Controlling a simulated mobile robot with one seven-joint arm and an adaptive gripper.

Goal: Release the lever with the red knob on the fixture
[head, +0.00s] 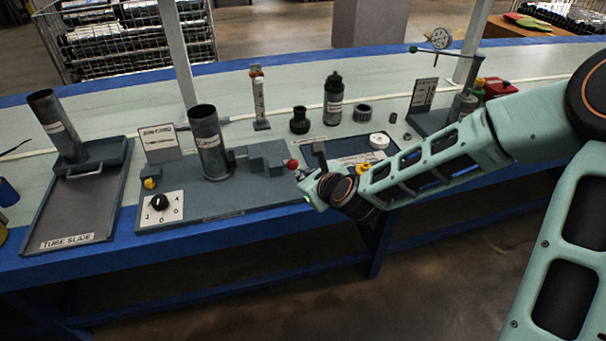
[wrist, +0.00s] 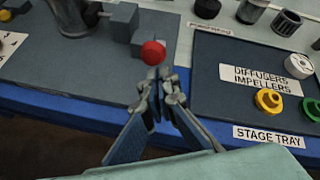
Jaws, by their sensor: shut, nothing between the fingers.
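The red knob (head: 292,164) sits at the right end of the fixture, beside its grey blocks (head: 265,157). The fixture's grey base plate (head: 240,192) carries an upright dark metal tube (head: 208,140). In the wrist view the red knob (wrist: 153,53) is just beyond my fingertips, with the grey blocks (wrist: 122,22) to its upper left. My gripper (wrist: 160,82) is shut and empty, pointing at the knob; whether the tips touch it I cannot tell. The lever's arm is mostly hidden behind the knob. In the head view my gripper is at the table's front edge.
A tube slide tray (head: 75,205) with a tilted tube stands at the left. The table's blue front edge (head: 170,250) runs below.

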